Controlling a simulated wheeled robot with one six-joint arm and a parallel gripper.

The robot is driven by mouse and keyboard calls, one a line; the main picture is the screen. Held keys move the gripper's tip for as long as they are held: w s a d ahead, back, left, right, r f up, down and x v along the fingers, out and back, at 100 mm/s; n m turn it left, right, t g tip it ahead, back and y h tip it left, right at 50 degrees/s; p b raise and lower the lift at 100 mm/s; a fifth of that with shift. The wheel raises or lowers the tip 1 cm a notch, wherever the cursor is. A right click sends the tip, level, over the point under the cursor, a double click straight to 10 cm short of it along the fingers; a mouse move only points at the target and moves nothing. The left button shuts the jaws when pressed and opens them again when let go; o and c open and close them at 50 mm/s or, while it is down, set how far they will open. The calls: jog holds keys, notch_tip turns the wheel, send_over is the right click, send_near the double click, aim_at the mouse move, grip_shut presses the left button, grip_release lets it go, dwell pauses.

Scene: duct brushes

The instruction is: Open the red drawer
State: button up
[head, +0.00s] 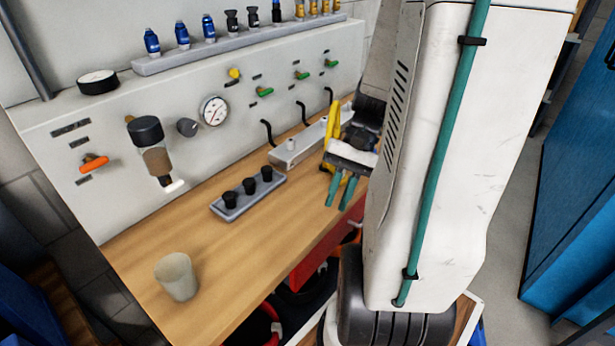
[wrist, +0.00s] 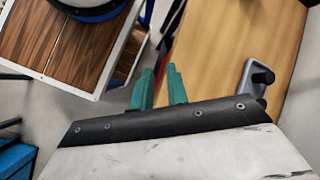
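The red drawer (head: 312,266) is under the front edge of the wooden worktop, partly hidden behind my white arm in the head view. Its handle cannot be made out. A thin red strip (wrist: 173,32) shows beside the worktop edge in the wrist view and may be the drawer front. My gripper (head: 338,206) has green fingers and hangs near the worktop's front edge, above and to the right of the visible drawer part. In the wrist view its fingers (wrist: 159,70) stand a small gap apart with nothing seen held between them.
The wooden worktop (head: 225,260) bears a beige cup (head: 176,277), a grey holder with black knobs (head: 245,198) and a grey block (head: 300,148). A panel with a gauge (head: 214,111) and valves stands behind. Blue cabinets (head: 575,190) are at right, with grey floor between.

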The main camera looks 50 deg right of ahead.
jog(key=s+d+f+m+t+h, duration=0.3)
jog(key=d+f+m+t, duration=0.1)
jog(key=d+f+t, duration=0.5)
jog(key=s+d+f+m+t+h, duration=0.3)
jog(key=d+f+t, duration=0.5)
jog(key=d+f, duration=0.35)
jog(key=w, duration=0.5)
jog(key=w+f, duration=0.1)
jog(key=w, duration=0.1)
jog(key=shift+w+a, duration=0.15)
jog(key=shift+w, duration=0.15)
grip_shut()
